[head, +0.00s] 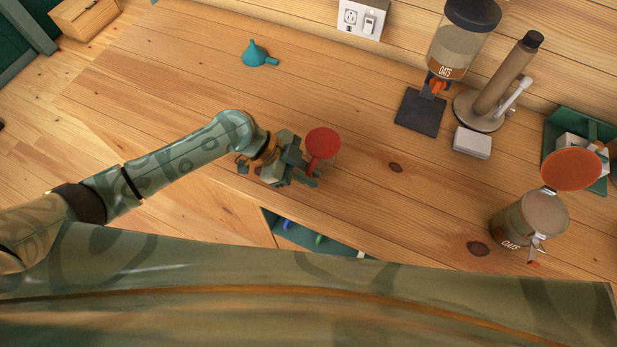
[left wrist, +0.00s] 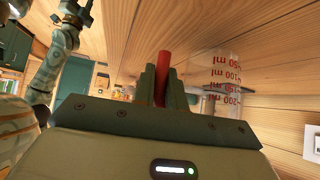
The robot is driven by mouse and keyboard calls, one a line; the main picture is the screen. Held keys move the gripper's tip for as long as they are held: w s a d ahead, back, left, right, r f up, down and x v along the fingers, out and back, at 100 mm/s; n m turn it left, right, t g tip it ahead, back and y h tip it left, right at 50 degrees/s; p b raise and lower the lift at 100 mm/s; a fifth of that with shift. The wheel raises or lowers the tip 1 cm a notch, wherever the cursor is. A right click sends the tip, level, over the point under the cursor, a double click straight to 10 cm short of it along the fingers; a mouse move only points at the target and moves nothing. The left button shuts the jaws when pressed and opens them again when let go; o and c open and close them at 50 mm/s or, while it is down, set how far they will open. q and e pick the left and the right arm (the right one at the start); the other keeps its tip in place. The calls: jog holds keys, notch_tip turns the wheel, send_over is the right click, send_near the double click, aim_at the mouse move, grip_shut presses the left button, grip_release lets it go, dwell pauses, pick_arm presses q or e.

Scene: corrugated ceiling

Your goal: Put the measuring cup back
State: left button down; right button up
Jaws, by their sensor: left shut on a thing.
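The measuring cup shows in the head view as a round red shape (head: 323,143) with a short red handle, above the wooden counter. In the left wrist view, its red handle (left wrist: 163,62) stands between my fingers, and a clear wall with red ml marks (left wrist: 224,78) shows to the right. My left gripper (head: 309,171) is shut on that handle; its fingers also show in the left wrist view (left wrist: 163,88). I cannot tell whether the cup touches the counter. My right gripper (left wrist: 76,13) seems to show small at the left wrist view's top left; its jaws are unclear.
An open compartment (head: 350,247) below the counter's front edge holds small coloured items. A teal funnel (head: 258,54) lies further back. An oats dispenser (head: 462,45), a holder with a brown roll (head: 507,75), a white block (head: 472,143) and an oats container (head: 512,222) stand right. Mid-counter is clear.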

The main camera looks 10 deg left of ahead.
pick_arm(q)
notch_tip(320, 180, down, 2)
jog(key=shift+d+f, duration=0.1)
jog(key=c, duration=1.4)
grip_release()
jog(key=shift+s, duration=0.1)
jog(key=shift+c, duration=0.2)
jog(key=v, duration=1.2)
